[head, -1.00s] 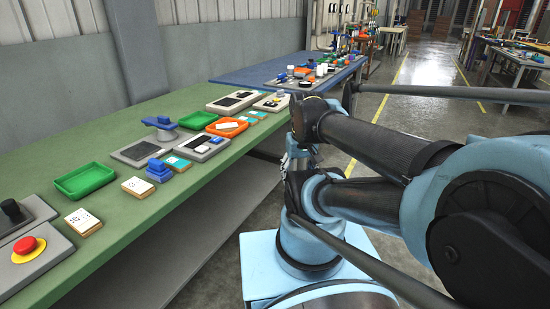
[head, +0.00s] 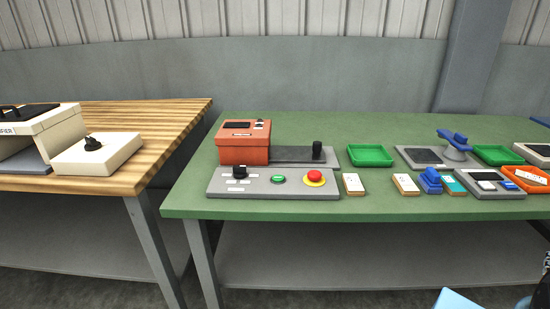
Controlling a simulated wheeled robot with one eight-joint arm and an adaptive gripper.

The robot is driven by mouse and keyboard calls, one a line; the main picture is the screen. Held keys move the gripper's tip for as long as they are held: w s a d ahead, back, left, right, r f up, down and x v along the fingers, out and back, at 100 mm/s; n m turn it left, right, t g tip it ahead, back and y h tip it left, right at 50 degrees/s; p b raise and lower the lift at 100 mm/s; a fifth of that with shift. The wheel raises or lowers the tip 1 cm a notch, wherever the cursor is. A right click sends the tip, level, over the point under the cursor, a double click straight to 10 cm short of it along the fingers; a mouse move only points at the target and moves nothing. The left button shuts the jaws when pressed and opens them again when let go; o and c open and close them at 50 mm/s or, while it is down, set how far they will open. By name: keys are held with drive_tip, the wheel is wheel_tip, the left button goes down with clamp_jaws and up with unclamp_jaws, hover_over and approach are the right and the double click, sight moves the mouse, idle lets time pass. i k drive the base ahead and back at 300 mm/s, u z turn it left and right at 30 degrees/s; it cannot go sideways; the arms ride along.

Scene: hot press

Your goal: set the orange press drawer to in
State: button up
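The orange press (head: 243,146) stands at the left end of the green table. Its drawer, a flat dark grey plate (head: 290,155), sticks out from the press's right side, so it shows pulled out. An upright black handle (head: 317,150) stands at the plate's right end. The plate looks empty. My gripper is not in view; only small parts of my own body show at the bottom right corner.
A grey control panel (head: 262,189) with a black knob, green button and red stop button lies in front of the press. A green tray (head: 370,155) sits close right of the handle. A wooden table (head: 160,115) stands left, across a gap.

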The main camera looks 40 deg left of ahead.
sight(315, 154)
drive_tip(key=u, duration=2.1)
